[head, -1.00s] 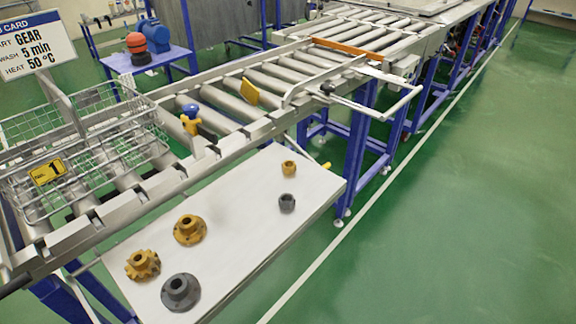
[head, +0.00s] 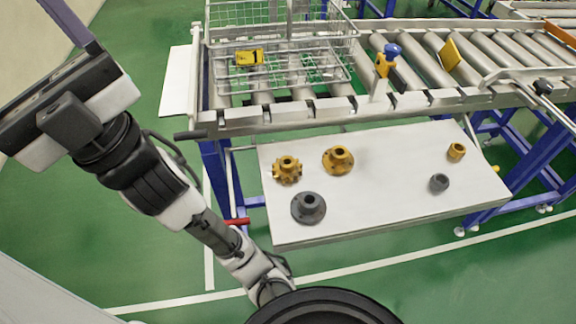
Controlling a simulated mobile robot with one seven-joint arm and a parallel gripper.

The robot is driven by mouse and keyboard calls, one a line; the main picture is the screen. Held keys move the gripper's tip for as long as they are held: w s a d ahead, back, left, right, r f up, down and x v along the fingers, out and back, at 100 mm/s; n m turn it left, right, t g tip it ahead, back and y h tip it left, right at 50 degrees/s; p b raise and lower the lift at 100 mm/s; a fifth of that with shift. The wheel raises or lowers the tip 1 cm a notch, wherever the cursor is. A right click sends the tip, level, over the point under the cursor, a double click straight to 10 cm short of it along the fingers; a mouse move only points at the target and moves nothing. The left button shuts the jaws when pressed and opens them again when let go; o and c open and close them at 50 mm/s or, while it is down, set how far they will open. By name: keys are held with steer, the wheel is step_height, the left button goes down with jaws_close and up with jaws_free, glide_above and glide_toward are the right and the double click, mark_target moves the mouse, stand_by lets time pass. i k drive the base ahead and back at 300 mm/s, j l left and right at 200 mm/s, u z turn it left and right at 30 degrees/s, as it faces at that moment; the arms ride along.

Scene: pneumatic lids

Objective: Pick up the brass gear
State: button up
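The brass gear (head: 287,170), a toothed golden part with a raised hub, lies near the left end of the white table in the head view. My arm reaches up along the left of the view. What appears to be the black body of my gripper (head: 62,112) is at the upper left, close to the camera and well left of the gear. Its fingertips cannot be made out, so its opening is unclear. I see nothing held.
A brass flange (head: 338,160) sits right of the gear; a grey flange (head: 308,207) is just in front. A small brass part (head: 456,152) and a grey one (head: 439,183) lie farther right. The white table (head: 390,170) is bare mid-right. A wire basket (head: 235,15) stands behind on the roller conveyor.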

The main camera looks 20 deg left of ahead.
mark_target(286, 168)
steer(key=u, duration=1.05)
steer(key=k+l+u, duration=0.5)
steer(key=k+l, duration=0.1)
steer(key=k, duration=0.15)
